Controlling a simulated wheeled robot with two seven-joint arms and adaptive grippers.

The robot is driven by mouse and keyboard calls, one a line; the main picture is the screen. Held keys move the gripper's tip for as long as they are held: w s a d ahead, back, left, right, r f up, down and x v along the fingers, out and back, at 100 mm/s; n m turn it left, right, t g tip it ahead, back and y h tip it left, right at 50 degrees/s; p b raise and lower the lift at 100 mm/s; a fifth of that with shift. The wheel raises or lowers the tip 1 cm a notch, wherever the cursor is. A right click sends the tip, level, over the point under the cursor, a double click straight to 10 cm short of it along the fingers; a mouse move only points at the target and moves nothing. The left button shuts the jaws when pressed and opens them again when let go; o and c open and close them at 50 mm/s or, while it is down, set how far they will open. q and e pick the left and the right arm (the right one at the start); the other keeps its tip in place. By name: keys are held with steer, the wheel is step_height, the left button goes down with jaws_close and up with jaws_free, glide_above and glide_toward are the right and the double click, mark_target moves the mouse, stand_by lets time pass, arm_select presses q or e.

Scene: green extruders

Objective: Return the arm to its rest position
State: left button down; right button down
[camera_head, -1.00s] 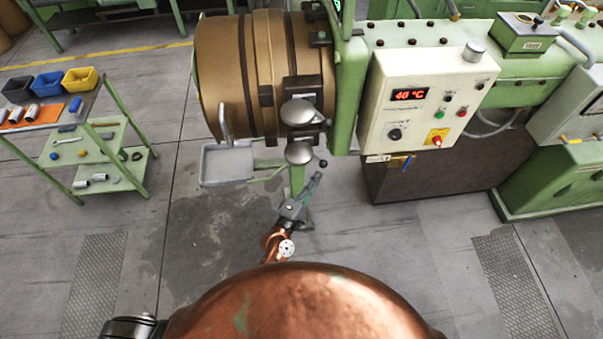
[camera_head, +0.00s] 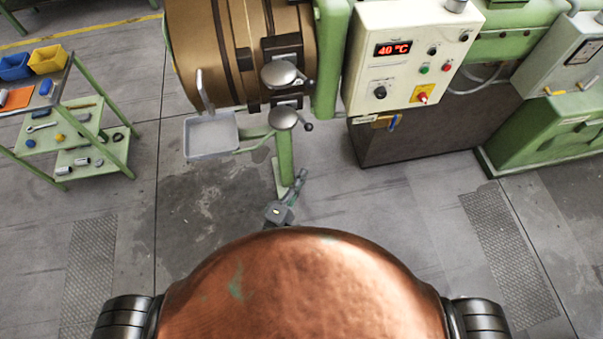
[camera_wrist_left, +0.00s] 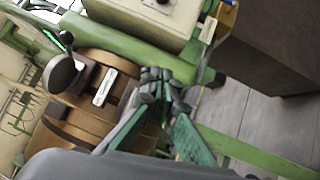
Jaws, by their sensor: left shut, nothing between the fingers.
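My left gripper (camera_head: 298,184) shows beyond the rounded copper front of my body in the head view. It points away from me, over the floor by the foot of the green machine stand (camera_head: 284,165). In the left wrist view its green-and-grey fingers (camera_wrist_left: 160,84) are together with nothing between them. Most of my left arm is hidden behind my copper body. My right gripper is not in view.
The extruder's brown barrel (camera_head: 205,60) and grey tray (camera_head: 211,136) stand ahead. A control box (camera_head: 405,60) reading 40 °C is to their right. A green cart (camera_head: 95,130) with bins stands left. Grey floor (camera_head: 400,220) is clear nearer me.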

arm_select(q)
steer(key=shift+f, duration=0.1)
